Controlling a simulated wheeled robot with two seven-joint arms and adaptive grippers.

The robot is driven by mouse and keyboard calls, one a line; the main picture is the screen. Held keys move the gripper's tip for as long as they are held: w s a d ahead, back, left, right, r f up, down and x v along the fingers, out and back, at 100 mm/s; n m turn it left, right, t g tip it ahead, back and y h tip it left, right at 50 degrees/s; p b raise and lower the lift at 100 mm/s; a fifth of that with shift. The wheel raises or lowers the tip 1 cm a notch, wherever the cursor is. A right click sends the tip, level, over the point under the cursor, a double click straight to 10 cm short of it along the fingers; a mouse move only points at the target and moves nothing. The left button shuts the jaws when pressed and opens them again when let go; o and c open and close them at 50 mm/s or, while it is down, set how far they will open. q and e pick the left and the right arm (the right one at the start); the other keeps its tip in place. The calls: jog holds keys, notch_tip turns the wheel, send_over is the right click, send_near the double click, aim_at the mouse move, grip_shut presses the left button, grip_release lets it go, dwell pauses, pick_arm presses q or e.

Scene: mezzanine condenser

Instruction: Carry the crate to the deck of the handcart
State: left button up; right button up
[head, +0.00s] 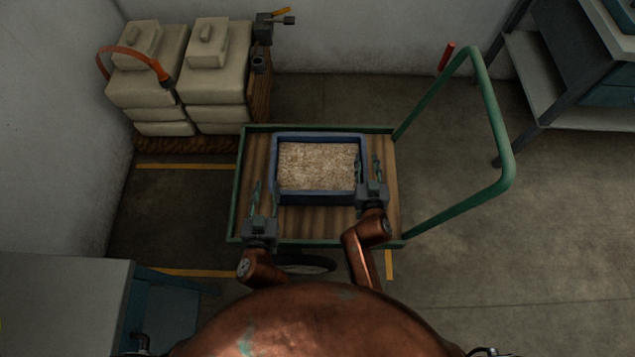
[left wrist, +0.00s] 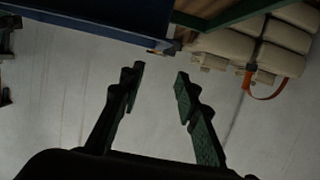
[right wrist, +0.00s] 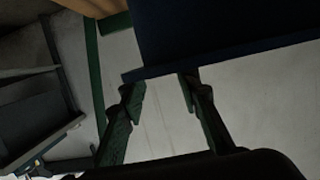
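The blue crate (head: 318,198), filled with tan granular material, appears upright over the wooden deck of the green-framed handcart (head: 382,227). Its underside contact is hidden. My left gripper (head: 257,192) is open and empty, left of the crate's near-left corner and apart from it. In the left wrist view the left fingers (left wrist: 160,76) are spread, with the crate (left wrist: 95,18) beyond at the top. My right gripper (head: 370,166) is at the crate's right wall. The right fingers (right wrist: 160,84) are spread near the crate's edge (right wrist: 215,58); I see no grip on it.
The handcart's green handle (head: 505,150) rises on the right. A pallet stacked with beige sacks (head: 155,90) stands at the back left. A shelf bench (head: 560,100) is at the right, and a grey-topped cabinet (head: 60,295) at the near left. Floor right of the cart is clear.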

notch_tip(320, 180, up, 9)
jog(key=shift+r, duration=0.2)
dwell(0.6)
